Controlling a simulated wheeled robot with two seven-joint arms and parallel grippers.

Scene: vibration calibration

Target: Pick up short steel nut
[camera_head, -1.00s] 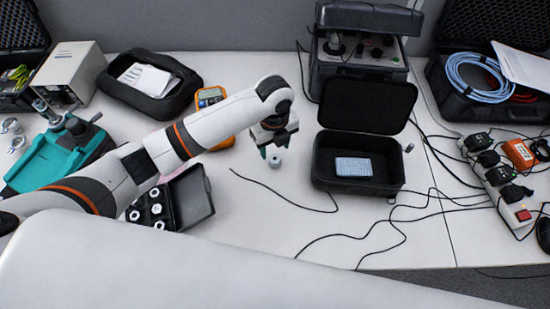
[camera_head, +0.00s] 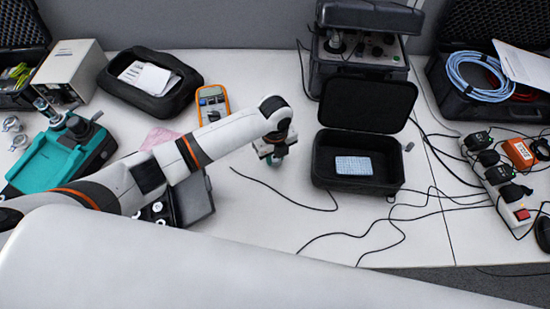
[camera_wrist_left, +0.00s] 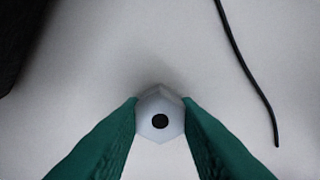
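The short steel nut (camera_wrist_left: 160,118) is a pale six-sided piece with a dark round hole, seen from above in the left wrist view. My left gripper (camera_wrist_left: 160,104) has its green fingertips on either side of the nut, and both seem to touch it. In the head view my left gripper (camera_head: 275,158) points down low over the white table, left of the open black case. The nut is mostly hidden by the gripper there. I cannot tell whether the nut is clear of the table. My right gripper is not in view.
The open black case (camera_head: 390,179) stands to the right. A thin black cable (camera_head: 300,202) lies close to the gripper. A dark box with an open lid (camera_head: 195,200) is partly hidden under my arm. An orange multimeter (camera_head: 212,100) is behind.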

